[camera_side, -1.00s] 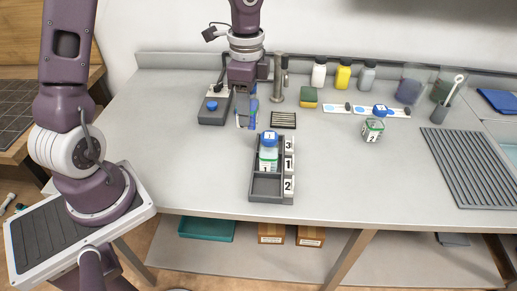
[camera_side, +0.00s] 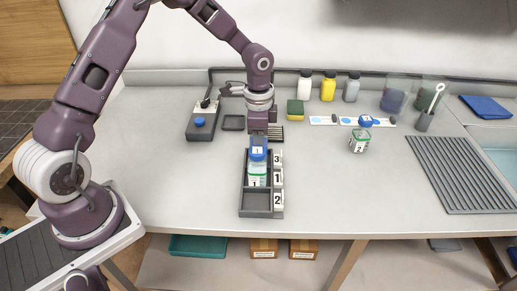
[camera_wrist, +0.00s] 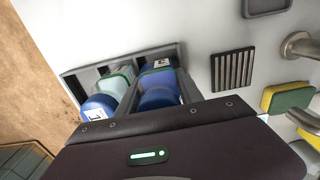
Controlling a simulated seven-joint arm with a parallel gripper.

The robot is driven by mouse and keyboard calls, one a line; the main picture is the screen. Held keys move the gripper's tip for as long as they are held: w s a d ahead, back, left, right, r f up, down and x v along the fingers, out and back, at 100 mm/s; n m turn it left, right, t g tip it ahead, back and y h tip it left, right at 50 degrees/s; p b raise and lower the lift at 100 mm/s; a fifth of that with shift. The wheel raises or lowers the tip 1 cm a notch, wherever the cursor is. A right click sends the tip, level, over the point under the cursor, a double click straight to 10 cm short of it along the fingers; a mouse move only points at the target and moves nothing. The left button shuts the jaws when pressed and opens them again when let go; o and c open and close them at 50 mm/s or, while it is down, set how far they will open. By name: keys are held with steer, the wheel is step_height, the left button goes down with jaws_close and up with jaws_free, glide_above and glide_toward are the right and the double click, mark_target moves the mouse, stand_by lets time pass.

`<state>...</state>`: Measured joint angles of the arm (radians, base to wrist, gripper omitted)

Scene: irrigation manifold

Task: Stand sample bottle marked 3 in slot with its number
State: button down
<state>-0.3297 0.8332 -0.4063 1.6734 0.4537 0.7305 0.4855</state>
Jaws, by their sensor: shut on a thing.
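The grey rack (camera_side: 262,212) has number plates 3, 1 and 2 from back to front. A bottle with a blue cap marked 1 (camera_side: 257,175) stands in its middle slot, beside plate 1. My gripper (camera_side: 259,132) is over the rack's back end, by plate 3, shut on a blue-capped bottle. In the side view that bottle is hidden behind bottle 1. The front slot by plate 2 is empty.
A bottle marked 2 (camera_side: 359,143) stands apart on the bench to the right. A device with a blue knob (camera_side: 200,124) is left of the rack. A dark grate (camera_wrist: 233,70) and a sponge (camera_wrist: 287,97) lie behind it.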

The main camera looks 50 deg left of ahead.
steer(key=shift+f, duration=0.85)
steer(key=shift+f, duration=0.1)
steer(key=c, duration=1.1)
jaws_free()
steer(key=shift+o, duration=0.2)
